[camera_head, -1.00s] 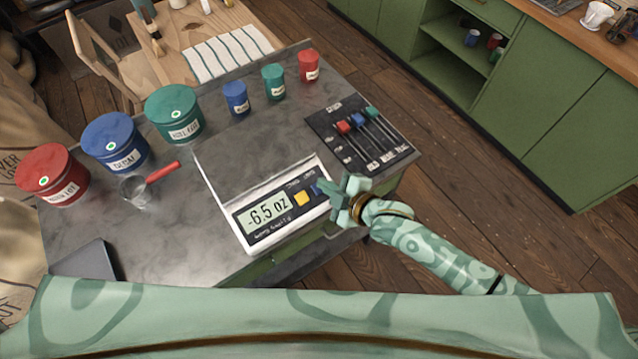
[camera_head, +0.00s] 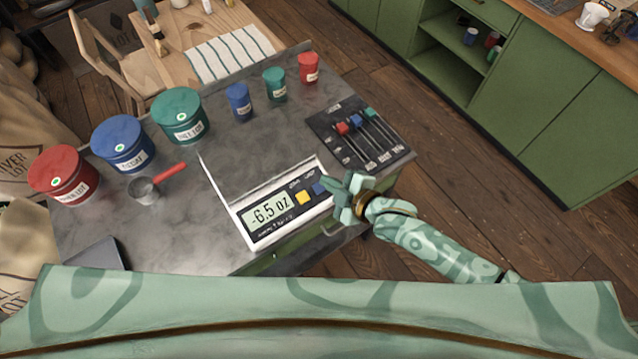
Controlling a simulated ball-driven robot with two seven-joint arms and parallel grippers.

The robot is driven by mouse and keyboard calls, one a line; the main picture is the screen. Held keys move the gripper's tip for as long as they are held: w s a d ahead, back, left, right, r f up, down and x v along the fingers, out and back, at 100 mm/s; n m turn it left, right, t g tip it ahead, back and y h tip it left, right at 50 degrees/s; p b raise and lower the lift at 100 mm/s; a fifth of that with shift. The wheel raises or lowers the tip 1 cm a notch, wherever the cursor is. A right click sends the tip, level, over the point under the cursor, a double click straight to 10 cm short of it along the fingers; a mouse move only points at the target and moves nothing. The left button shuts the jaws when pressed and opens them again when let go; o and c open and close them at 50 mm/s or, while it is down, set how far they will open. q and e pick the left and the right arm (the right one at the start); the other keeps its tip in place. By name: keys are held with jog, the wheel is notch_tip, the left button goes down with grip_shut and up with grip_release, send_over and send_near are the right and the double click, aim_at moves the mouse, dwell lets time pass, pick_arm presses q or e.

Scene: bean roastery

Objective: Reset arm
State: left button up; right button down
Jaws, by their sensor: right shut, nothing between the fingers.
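My right gripper (camera_head: 350,192), patterned in pale and dark green, is shut and empty. It is just off the front right corner of the scale (camera_head: 262,180), close to its blue button. Its arm comes in from the lower right. The scale's display reads -6.5 oz and its top plate is bare. My left gripper is not in view.
Large red (camera_head: 62,175), blue (camera_head: 122,145) and green (camera_head: 180,115) tins stand at the counter's left. A red-handled scoop (camera_head: 150,190) lies before them. Small blue, green and red canisters stand at the back. A slider panel (camera_head: 355,138) is right of the scale.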

dwell(0.3)
jog(key=d+f+m+h+b, duration=0.3)
jog(key=d+f+m+h, duration=0.3)
jog(key=d+f, duration=0.85)
jog(key=s+d+f+m+g+h+b, duration=0.1)
jog(key=s+d+f+m+b, duration=0.2)
jog(key=f, duration=0.4)
jog(key=s+d+f+m+g+b, duration=0.1)
jog(key=s+d+f+m+g, duration=0.1)
jog(key=s+f, duration=0.45)
jog(key=s+d+f+m+g+b, duration=0.1)
jog(key=s+f+b, duration=0.1)
jog(key=s+f, duration=0.3)
jog(key=s+d+f+m+g+h+b, duration=0.1)
jog(key=s+f, duration=0.5)
jog(key=s, duration=0.8)
jog(key=s+d+f+m+g+h+b, duration=0.1)
jog(key=s+d+f+m+g+b, duration=0.1)
jog(key=s, duration=0.8)
notch_tip(320, 180, down, 4)
jog(key=g+b, duration=0.1)
jog(key=b, duration=0.1)
jog(key=shift+d+r+b, duration=0.15)
jog(key=shift+r+b, duration=0.05)
jog(key=shift+b, duration=0.1)
